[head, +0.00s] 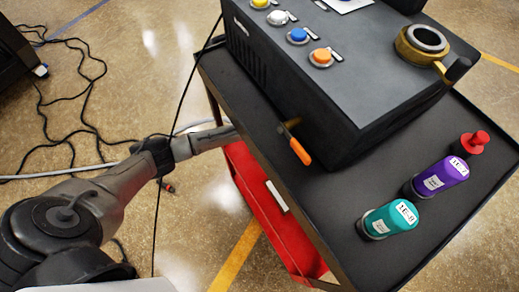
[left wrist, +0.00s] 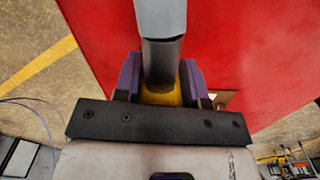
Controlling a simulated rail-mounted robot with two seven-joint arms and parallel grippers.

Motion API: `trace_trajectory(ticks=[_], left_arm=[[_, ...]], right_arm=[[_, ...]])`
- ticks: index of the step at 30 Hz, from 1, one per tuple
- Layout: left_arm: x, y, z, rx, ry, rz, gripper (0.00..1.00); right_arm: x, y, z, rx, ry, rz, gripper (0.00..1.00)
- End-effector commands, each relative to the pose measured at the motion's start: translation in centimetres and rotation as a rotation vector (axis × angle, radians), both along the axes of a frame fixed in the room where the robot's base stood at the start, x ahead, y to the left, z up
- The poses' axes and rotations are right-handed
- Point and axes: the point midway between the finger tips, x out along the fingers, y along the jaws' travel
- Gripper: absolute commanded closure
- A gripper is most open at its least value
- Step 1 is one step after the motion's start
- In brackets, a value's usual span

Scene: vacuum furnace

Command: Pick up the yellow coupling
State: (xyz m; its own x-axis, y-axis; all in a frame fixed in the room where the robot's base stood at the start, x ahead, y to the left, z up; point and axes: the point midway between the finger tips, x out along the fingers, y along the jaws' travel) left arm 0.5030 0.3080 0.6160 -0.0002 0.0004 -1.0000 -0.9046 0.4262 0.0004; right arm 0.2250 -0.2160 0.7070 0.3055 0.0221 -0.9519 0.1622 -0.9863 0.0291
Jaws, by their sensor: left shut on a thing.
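In the left wrist view, the yellow coupling (left wrist: 162,98) is between the purple fingers of my left gripper (left wrist: 160,82). The gripper is shut on it. Only a small yellow part shows below a grey bar-like piece (left wrist: 162,50), which rises from it to the top of the view; I cannot tell whether the two are joined. In the head view, my left arm reaches from the left to the cart's left side, and the cart's edge hides the gripper's fingers and the coupling. My right gripper is in neither view.
The dark cart (head: 345,215) carries a black furnace unit (head: 365,85), with an orange-handled lever (head: 300,151) on its side. A teal bottle (head: 390,219), a purple bottle (head: 440,177) and a red-topped item (head: 473,142) stand on the right. A red panel (head: 262,205) is below. Cables lie left.

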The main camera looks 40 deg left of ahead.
Motion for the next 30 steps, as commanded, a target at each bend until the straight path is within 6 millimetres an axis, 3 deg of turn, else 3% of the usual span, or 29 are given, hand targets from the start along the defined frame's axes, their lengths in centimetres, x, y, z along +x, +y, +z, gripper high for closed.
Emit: trace_trajectory(ticks=[11, 20, 30], left_arm=[[0.1, 0.0, 0.5, 0.0, -0.002, 0.0, 0.95], [0.1, 0.0, 4.1, 0.001, -0.004, -0.001, 0.95], [-7.9, -1.4, 3.9, 0.001, 0.002, -0.003, 0.95]], right_arm=[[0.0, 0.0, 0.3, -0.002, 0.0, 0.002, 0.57], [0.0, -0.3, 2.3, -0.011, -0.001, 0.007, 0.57], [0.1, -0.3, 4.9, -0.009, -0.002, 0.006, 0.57]])
